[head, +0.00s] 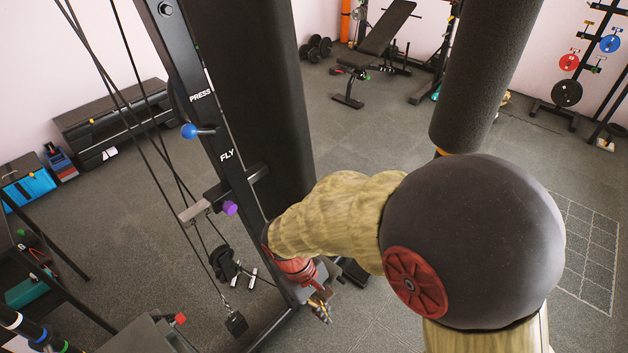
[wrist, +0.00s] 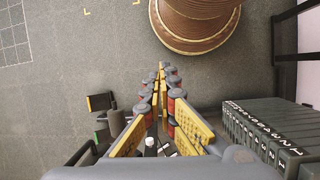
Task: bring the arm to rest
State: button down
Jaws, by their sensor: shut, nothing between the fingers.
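My gripper (head: 320,310) hangs at the lower middle of the head view, beside the black cable machine (head: 225,145). My arm partly covers it there. In the wrist view my gripper (wrist: 162,72) shows its yellow-padded fingers running together to a closed tip, with nothing between them. The tip points over bare grey floor (wrist: 95,60), just short of a round brown object (wrist: 195,22) at the top.
A weight stack (wrist: 265,135) stands close on the right in the wrist view. In the head view a punching bag (head: 485,75) hangs behind my arm, and a bench (head: 375,45) stands at the back. Open floor (head: 390,140) lies between them and the machine.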

jog(key=s+d+r+m+t+y, duration=0.1)
jog(key=d+r+m+t, duration=0.1)
jog(key=d+r, duration=0.3)
jog(key=s+d+r+m+t+y+p, duration=0.1)
jog(key=d+r, duration=0.5)
jog(key=r, duration=0.6)
jog(key=s+d+r+m+t+y+p, duration=0.1)
jog(key=s+d+r+m+t, duration=0.2)
jog(key=r, duration=0.6)
jog(key=d+m+t, duration=0.1)
jog(key=d+m, duration=0.1)
jog(key=shift+d+r+m+y, duration=0.2)
jog(key=shift+d+m+y, duration=0.1)
jog(key=shift+d+m, duration=0.1)
